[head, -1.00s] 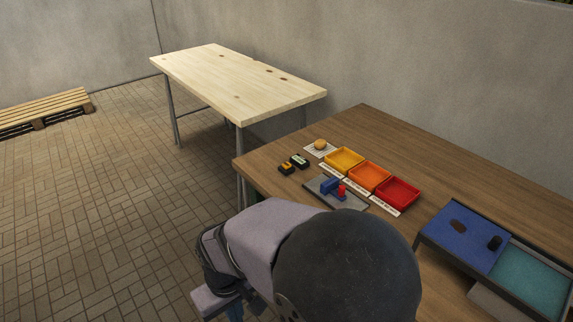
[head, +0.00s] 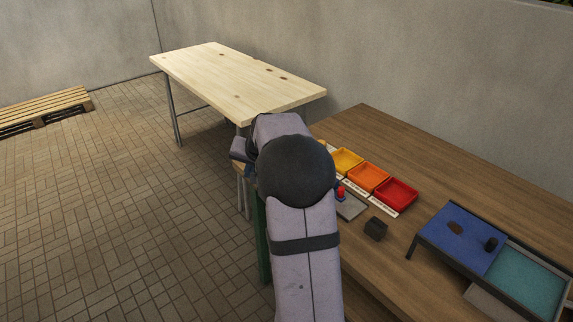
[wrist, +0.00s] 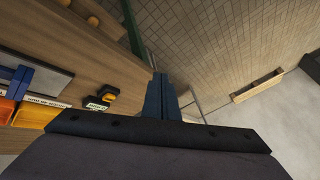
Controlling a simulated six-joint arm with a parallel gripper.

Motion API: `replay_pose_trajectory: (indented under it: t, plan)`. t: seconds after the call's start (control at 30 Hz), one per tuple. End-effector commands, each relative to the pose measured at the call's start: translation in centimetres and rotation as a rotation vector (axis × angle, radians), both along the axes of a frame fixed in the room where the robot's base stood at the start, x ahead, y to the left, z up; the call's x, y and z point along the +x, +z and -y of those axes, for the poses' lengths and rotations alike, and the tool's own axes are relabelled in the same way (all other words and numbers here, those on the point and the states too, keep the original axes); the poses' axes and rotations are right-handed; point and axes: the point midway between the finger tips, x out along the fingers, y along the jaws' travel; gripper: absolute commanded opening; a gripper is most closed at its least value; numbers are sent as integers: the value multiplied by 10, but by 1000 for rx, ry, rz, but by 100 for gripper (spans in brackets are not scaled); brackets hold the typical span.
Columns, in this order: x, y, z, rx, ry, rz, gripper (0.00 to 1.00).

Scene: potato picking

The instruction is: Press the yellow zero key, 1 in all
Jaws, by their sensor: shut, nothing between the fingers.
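The yellow zero key (wrist: 109,96) shows in the wrist view on a small black box, at the table's edge side. A small display (wrist: 97,105) with a pale green face sits beside it. My gripper (wrist: 160,76) is shut and empty, its two blue fingers together. In the wrist view its tips are right of the key and apart from it, with the floor behind them. In the head view my arm hides the key, the display and my fingers.
Yellow (head: 346,160), orange (head: 368,176) and red (head: 396,195) trays stand on the brown table. A grey plate (head: 351,206) with a red part, a dark block (head: 375,228) and a blue-floored tray (head: 462,238) are nearer. A pale wooden table (head: 235,80) stands behind.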

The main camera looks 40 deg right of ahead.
Motion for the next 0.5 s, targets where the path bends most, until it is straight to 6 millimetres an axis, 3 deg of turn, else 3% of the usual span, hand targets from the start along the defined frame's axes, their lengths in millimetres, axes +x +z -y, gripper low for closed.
replay_pose_trajectory:
  t: [0.03, 0.2, 0.33, 0.5]
  plan:
    - [7, 5, 22, 2, -46, 29, 0]
    - [23, 23, 86, 4, -169, 123, 0]
    - [28, 33, 124, 5, -241, 178, 0]
    - [30, 41, 155, 3, -299, 225, 0]
